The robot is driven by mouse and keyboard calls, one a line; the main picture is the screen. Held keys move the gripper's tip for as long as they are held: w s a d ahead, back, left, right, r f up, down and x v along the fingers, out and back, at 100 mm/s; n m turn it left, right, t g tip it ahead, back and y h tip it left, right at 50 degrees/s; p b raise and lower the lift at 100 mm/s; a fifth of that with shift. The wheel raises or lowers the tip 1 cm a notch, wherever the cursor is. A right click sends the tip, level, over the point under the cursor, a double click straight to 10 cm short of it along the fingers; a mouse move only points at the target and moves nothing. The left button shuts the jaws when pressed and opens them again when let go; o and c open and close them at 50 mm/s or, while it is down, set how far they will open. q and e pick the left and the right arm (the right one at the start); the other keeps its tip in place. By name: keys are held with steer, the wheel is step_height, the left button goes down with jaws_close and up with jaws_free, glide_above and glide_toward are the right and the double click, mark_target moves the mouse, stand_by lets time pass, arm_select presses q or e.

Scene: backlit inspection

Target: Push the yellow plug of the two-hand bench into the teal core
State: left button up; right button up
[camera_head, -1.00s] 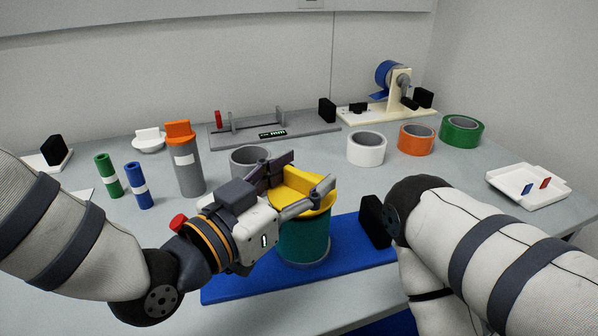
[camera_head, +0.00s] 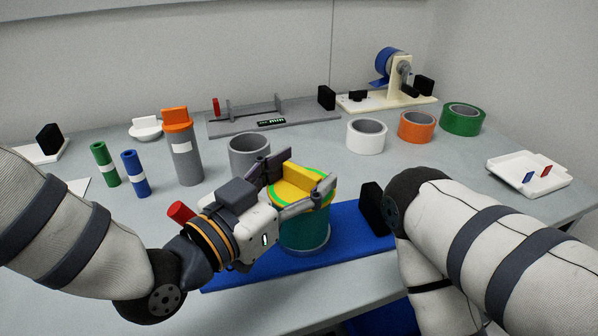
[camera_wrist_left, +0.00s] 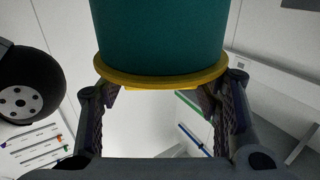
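The yellow plug (camera_head: 291,191) sits on top of the teal core (camera_head: 303,234), its raised grip bar upward and a bright green ring showing around its top. The core stands upright on the blue bench mat (camera_head: 347,250). My left gripper (camera_head: 294,188) is at the plug from the left, its fingers spread to either side of the grip bar. In the left wrist view the plug's yellow rim (camera_wrist_left: 160,85) lies against the teal core (camera_wrist_left: 160,35), and the fingers (camera_wrist_left: 158,103) stand apart. My right gripper is out of view; only its arm shows.
A black upright block (camera_head: 373,208) stands on the mat just right of the core. A grey cup (camera_head: 249,155) stands close behind my left gripper. A grey bottle with orange cap (camera_head: 183,155), and a red cylinder (camera_head: 180,212), stand left. Tape rolls (camera_head: 366,137) line the back right.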

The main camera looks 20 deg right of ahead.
arm_select(q)
steer(key=shift+o, duration=0.8)
steer(key=v, duration=1.2)
steer(key=shift+f, duration=0.1)
